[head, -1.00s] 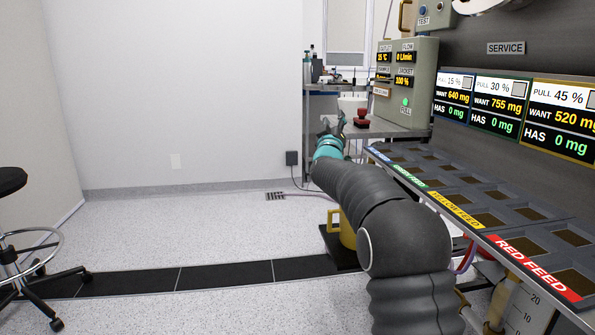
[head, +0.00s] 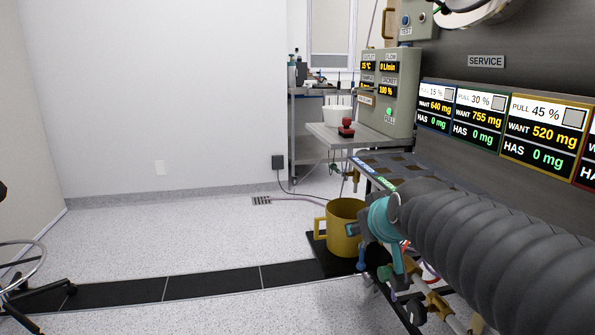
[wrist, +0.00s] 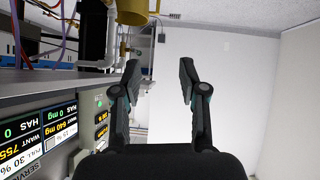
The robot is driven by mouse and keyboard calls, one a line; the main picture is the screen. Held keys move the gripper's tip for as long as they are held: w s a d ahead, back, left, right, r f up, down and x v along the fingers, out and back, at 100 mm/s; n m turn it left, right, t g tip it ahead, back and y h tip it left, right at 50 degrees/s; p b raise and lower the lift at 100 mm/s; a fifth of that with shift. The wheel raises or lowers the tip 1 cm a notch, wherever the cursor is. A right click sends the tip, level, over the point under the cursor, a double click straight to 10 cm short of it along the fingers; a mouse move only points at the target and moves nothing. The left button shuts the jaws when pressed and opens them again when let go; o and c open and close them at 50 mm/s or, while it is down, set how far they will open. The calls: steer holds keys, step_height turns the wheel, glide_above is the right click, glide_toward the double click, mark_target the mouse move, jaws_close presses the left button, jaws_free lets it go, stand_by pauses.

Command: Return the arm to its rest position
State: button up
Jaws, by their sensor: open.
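My arm, in a grey ribbed sleeve, crosses the lower right of the head view in front of the feed trays. Its teal wrist part points left and down, close to the yellow mug (head: 345,232) in the picture. Whether they touch cannot be told. In the wrist view my gripper (wrist: 159,76) is open, its two dark fingers apart with nothing between them. That picture is turned upside down, with a pale wall behind the fingers. In the head view the fingertips are hard to make out.
A black floor strip (head: 210,283) leads to the mug. A control box (head: 389,95) and a shelf bench with a white tub (head: 337,115) and a red-topped object (head: 346,128) stand behind. A stool (head: 20,275) is at the left edge. The floor between is clear.

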steer(key=s+d+f+m+g, duration=0.1)
steer(key=s+f, duration=0.3)
steer(key=s, duration=0.3)
steer(key=s+d+f+m+g, duration=0.1)
steer(key=s+f+g, duration=0.1)
steer(key=s, duration=0.5)
steer(key=s+d+f+m+g+h+p, duration=0.1)
steer(key=s+f+g, duration=0.1)
steer(key=s+f, duration=0.3)
steer(key=shift+s+d+f, duration=0.3)
steer(key=shift+s, duration=0.95)
